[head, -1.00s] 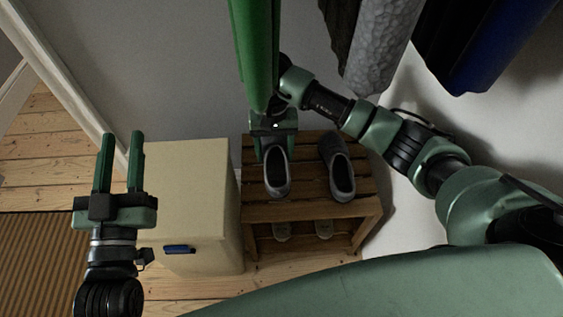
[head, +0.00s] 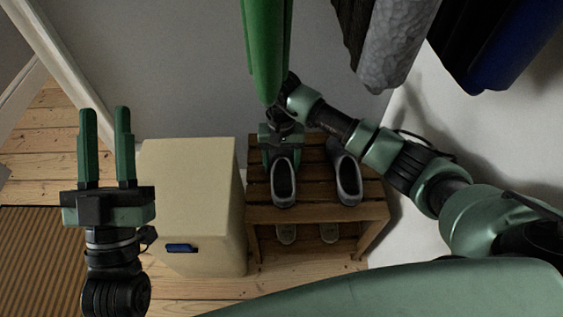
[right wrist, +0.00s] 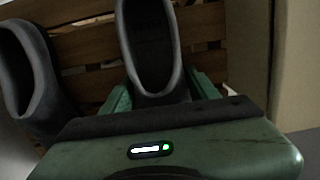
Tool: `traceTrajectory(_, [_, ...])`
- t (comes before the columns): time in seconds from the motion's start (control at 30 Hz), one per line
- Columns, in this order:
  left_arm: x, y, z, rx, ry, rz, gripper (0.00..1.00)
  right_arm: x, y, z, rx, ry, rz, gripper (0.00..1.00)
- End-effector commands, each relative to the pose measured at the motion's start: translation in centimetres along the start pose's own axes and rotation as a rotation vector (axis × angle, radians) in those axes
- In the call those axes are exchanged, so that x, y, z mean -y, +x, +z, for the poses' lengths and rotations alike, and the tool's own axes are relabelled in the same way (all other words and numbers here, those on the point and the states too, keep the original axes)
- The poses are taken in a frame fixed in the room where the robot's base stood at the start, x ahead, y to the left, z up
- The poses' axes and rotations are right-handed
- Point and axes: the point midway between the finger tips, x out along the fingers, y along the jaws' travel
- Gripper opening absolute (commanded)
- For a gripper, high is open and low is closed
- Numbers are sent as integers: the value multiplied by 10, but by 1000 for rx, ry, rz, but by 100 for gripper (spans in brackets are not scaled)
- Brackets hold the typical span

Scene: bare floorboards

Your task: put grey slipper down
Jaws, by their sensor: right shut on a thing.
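A grey slipper (head: 284,190) is at the left part of the slatted wooden rack's top (head: 318,213). My right gripper (head: 281,152) is shut on its far end, and the right wrist view shows this slipper (right wrist: 172,75) between the green fingers. Whether its sole touches the slats cannot be told. A second grey slipper (head: 347,180) stands beside it on the right, and it also shows in the right wrist view (right wrist: 42,90). My left gripper (head: 106,150) is open and empty, left of the cream cabinet.
A cream cabinet (head: 190,180) with a blue handle stands against the rack's left side. Pale shoes (head: 287,234) sit on the lower shelf. Green (head: 266,50), grey (head: 395,45) and blue hanging garments are above. A ribbed brown mat (head: 40,260) lies at left.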

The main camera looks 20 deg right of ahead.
Motion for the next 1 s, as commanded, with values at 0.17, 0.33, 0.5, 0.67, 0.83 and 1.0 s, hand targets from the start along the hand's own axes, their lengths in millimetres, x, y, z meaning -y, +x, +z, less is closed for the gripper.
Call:
traceTrajectory(0.17, [0,0,-4,-19,0,0,34,0,0,0,-1,0,0,82])
traceTrajectory(0.33, [0,0,-3,-17,-1,1,34,0,0,0,0,0,0,82])
traceTrajectory(0.5, [0,0,-3,-15,-1,1,34,0,0,0,0,0,0,82])
traceTrajectory(0.67, [1,2,10,62,0,-2,34,0,-8,0,-3,0,-1,82])
traceTrajectory(0.83, [5,-4,43,249,8,-11,34,0,-39,-2,-6,0,-1,82])
traceTrajectory(1.0, [12,-20,81,469,16,-23,34,0,-74,-1,-5,1,0,82])
